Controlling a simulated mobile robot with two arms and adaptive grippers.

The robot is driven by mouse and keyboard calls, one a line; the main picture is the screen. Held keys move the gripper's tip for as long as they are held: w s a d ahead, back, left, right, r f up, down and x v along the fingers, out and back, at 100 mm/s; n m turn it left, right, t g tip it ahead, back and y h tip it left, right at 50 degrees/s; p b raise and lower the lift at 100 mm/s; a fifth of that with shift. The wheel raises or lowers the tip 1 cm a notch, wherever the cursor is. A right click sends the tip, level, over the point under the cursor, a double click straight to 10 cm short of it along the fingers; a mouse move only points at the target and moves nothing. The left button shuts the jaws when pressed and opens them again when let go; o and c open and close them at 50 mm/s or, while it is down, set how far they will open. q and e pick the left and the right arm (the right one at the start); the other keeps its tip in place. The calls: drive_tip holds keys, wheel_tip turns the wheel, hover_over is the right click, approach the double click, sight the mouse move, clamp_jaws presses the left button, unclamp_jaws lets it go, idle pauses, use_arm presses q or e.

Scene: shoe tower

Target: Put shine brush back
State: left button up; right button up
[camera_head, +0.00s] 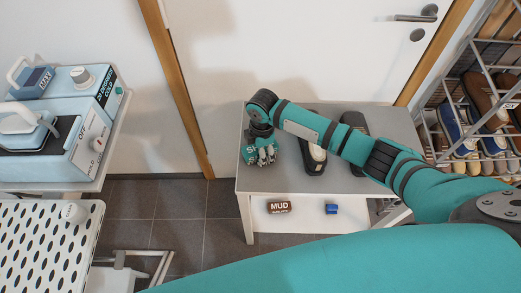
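My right arm reaches in from the right over the grey table (228,189). Its gripper (266,157) points down near the table's left end. A teal block with partly hidden white lettering (249,153), which looks like the shine brush, is right at the fingers. I cannot tell whether the fingers are closed on it or only beside it. On the lower shelf lie a brown brush marked MUD (279,207) and a small blue item (331,209). My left gripper is not in view.
Dark shoes, one with a pale inside (316,156), stand on the table, partly behind my arm. A wire rack (440,140) with several shoes stands at the right. Blue machines (72,130) and a white perforated board (35,245) are at the left. Tiled floor lies between.

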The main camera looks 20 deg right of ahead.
drive_tip(key=shift+s+f, duration=0.1)
drive_tip(key=shift+s, duration=0.05)
wheel_tip(320, 180, up, 14)
drive_tip(key=shift+d+f, duration=0.15)
drive_tip(key=shift+f, duration=0.1)
idle(0.3)
